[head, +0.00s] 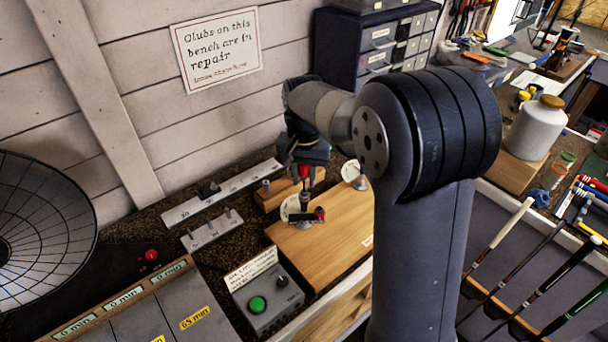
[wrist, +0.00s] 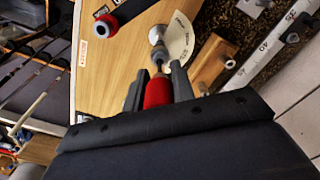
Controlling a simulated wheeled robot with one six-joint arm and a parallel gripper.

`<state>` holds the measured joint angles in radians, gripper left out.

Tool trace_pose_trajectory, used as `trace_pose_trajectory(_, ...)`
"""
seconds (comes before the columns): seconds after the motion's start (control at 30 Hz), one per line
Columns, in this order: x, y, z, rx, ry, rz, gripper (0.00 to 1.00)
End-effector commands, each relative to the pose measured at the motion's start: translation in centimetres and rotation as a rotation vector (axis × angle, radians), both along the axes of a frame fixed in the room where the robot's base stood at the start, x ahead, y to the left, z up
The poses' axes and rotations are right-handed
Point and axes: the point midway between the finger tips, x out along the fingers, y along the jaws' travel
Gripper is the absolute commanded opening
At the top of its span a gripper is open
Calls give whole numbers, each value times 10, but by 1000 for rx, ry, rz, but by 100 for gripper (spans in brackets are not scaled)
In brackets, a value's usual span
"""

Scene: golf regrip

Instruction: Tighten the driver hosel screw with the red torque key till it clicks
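My gripper (wrist: 157,80) is shut on the red torque key (wrist: 155,93), with a finger on each side of its handle. In the head view my gripper (head: 305,160) points down over the wooden block, and the red key (head: 304,172) shows below it. The key's tip points at a grey metal piece (wrist: 158,52) beside a white dial plate (wrist: 181,36); I cannot tell whether it is seated in the screw. The driver head and hosel screw are not clearly visible.
The wooden block (head: 345,238) carries the fixture. A grey box with a green button (head: 257,304) stands in front. A numbered rail (head: 222,193) lies behind at left. Drawers (head: 378,58) stand at the back, a white jar (head: 535,128) at right, with several clubs below it.

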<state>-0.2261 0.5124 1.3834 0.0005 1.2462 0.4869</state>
Motion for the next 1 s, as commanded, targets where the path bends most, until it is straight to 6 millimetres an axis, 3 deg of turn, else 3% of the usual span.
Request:
trace_pose_trajectory(0.2,0,0,0,0,0,-1,0)
trace_pose_trajectory(0.4,0,0,0,0,0,-21,0)
trace_pose_trajectory(0.73,0,0,0,0,0,-368,0)
trace_pose_trajectory(0.77,0,0,0,0,0,-361,21)
trace_pose_trajectory(1.0,0,0,0,0,0,-355,1)
